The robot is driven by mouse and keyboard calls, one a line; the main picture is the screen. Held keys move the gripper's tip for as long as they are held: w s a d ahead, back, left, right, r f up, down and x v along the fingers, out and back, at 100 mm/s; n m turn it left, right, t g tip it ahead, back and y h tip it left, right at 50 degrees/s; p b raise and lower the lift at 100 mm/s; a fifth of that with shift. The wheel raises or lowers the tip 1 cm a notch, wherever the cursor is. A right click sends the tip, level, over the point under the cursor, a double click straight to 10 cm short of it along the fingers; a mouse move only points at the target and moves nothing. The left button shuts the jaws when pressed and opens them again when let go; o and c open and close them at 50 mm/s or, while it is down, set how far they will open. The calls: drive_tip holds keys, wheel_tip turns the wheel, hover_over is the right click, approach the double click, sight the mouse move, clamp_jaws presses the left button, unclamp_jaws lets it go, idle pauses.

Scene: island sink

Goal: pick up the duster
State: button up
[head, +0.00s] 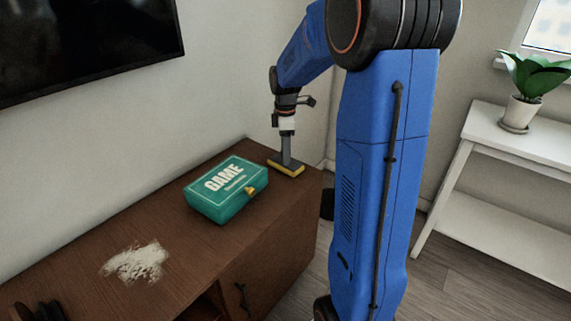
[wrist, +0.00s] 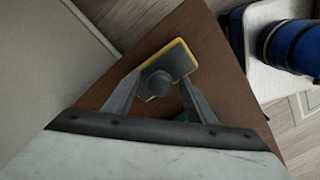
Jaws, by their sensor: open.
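The duster (head: 286,167) lies flat at the far right end of the brown wooden cabinet in the head view. It has a yellow-edged pad with a grey top and an upright grey handle. In the wrist view I look down on the duster (wrist: 176,62), with its round handle end between my fingers. My gripper (wrist: 165,88) is open, one finger on each side of the handle. In the head view my gripper (head: 287,130) is above the duster, pointing down. The fingertips are small there, and I cannot tell whether they touch it.
A green game box (head: 227,189) sits just left of the duster on the cabinet (head: 192,257). A pile of white powder (head: 137,262) lies nearer on the cabinet top. A wall stands behind, with a television (head: 80,40). A white shelf with a potted plant (head: 533,80) stands at right.

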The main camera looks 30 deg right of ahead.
clamp_jaws()
wheel_tip(320, 180, up, 10)
idle(0.7)
drive_tip(key=c, duration=0.7)
unclamp_jaws()
drive_tip(key=c, duration=0.3)
